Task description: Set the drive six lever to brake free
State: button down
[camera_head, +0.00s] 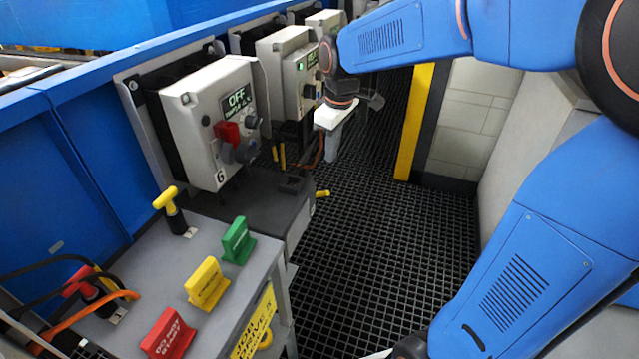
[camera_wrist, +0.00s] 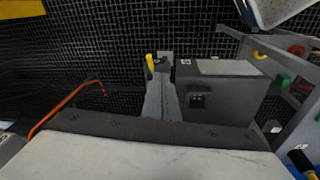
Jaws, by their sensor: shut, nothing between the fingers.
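The drive six box (camera_head: 205,125) is a pale grey control box marked 6, with a display reading OFF, a red switch and dark knobs. Below it is a dark grey motor housing (camera_head: 262,205). A short yellow lever (camera_head: 322,194) sticks out at the housing's right end. In the wrist view the yellow lever (camera_wrist: 150,63) stands beside the fingertips, at the left end of the grey housing (camera_wrist: 225,98). My gripper (camera_head: 332,157) is shut and empty, pointing down above and beyond the lever. Its fingers (camera_wrist: 162,88) partly hide the lever's surroundings; I cannot tell any contact.
A grey console (camera_head: 205,300) at the front left carries red, yellow and green tags and a yellow-handled plug. More control boxes (camera_head: 285,65) line the blue frame behind. Orange cable (camera_wrist: 65,105) hangs near my gripper. Black grating (camera_head: 380,230) on the right is clear.

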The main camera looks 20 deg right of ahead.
jog(key=w+a+f+n, duration=0.2)
jog(key=w+a+f, duration=0.1)
jog(key=w, duration=0.3)
jog(key=shift+w+g, duration=0.4)
jog(key=shift+f, duration=0.15)
send_over(319, 193)
notch_tip(319, 193, down, 12)
jog(key=shift+s+a+f, duration=0.1)
jog(key=shift+a+f, duration=0.05)
jog(key=shift+f, duration=0.1)
jog(key=shift+d+f, duration=0.2)
jog(key=shift+f, duration=0.2)
